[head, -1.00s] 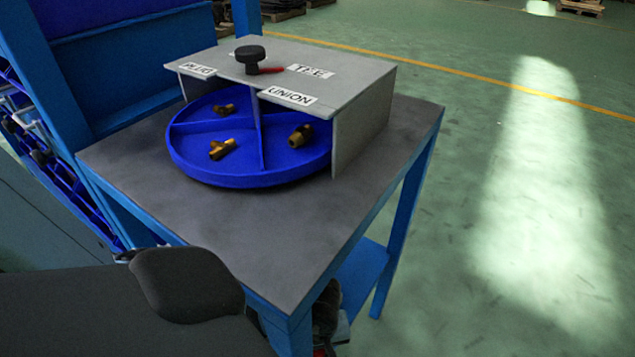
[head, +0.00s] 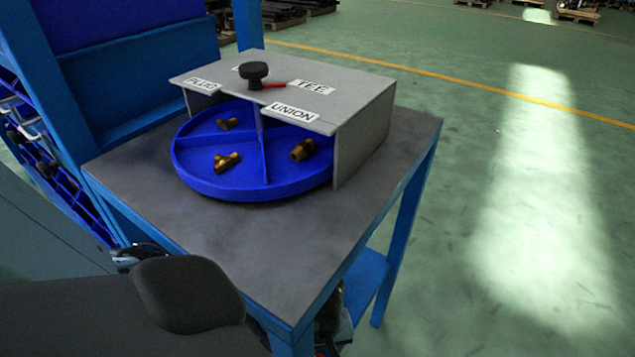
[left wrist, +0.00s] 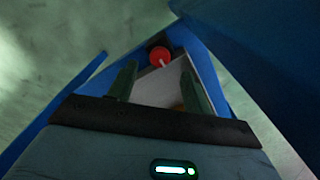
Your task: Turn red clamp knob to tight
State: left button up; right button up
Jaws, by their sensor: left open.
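A round red knob (left wrist: 159,54) shows in the left wrist view, with a pale strip running from it. It sits on or near a blue frame edge, beyond the fingertips of my left gripper (left wrist: 160,78). My left gripper is open with nothing between its fingers; I cannot tell that it touches the knob. The red knob is not clear in the head view, where my dark arm covers the lower left. My right gripper is not in view.
A blue-framed table (head: 240,225) bears a blue divided turntable (head: 215,187) with brass fittings. A grey labelled cover (head: 345,90) stands over it, with a black knob (head: 253,72) and red pointer on top. Dark parts beside the front leg are unclear. Green floor is free at right.

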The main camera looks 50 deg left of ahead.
pick_arm(q)
jog(key=shift+r, duration=1.7)
